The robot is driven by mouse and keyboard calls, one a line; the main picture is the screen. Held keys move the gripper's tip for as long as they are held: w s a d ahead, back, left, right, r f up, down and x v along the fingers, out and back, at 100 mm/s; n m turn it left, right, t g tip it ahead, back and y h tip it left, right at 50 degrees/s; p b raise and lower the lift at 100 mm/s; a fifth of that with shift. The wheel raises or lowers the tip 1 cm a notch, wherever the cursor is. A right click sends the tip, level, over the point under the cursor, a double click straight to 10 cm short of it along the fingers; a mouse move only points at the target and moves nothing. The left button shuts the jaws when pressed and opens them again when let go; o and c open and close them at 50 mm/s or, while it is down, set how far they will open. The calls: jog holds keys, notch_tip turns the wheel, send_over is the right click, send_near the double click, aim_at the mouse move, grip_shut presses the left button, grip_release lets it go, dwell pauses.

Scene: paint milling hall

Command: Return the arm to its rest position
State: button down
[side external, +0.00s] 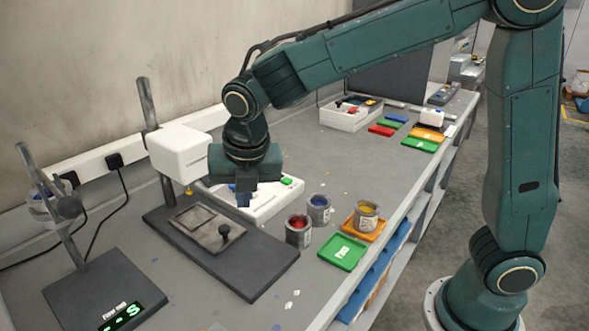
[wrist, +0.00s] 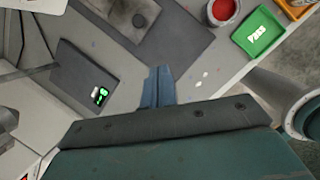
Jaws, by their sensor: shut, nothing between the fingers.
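My gripper (side external: 244,200) hangs from my teal arm over the bench, in front of a white tray (side external: 277,207) and beside the white head of a stand. Its blue fingers are together with nothing between them.
A stand with a dark base (side external: 258,272) and white head (side external: 180,153) is close by. Red (side external: 299,232), blue (side external: 319,210) and yellow (side external: 367,218) paint cans stand right of it, near a green PASS tray (side external: 342,252). A display device (side external: 105,290) sits at front left.

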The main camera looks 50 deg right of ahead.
jog(key=s+d+r+m, duration=0.2)
jog(key=s+d+m, duration=0.2)
jog(key=s+m, duration=0.3)
jog(key=s+d+r+m+t, duration=0.1)
jog(key=s+d+m, duration=0.4)
jog(key=s+m, duration=0.3)
jog(key=s+d+r+m+t+y, duration=0.1)
jog(key=s+d+m, duration=0.4)
jog(key=m, duration=0.7)
jog(key=shift+s+r+m, duration=0.4)
jog(key=shift+s+r, duration=0.45)
jog(key=shift+s, duration=0.35)
jog(key=shift+d, duration=0.1)
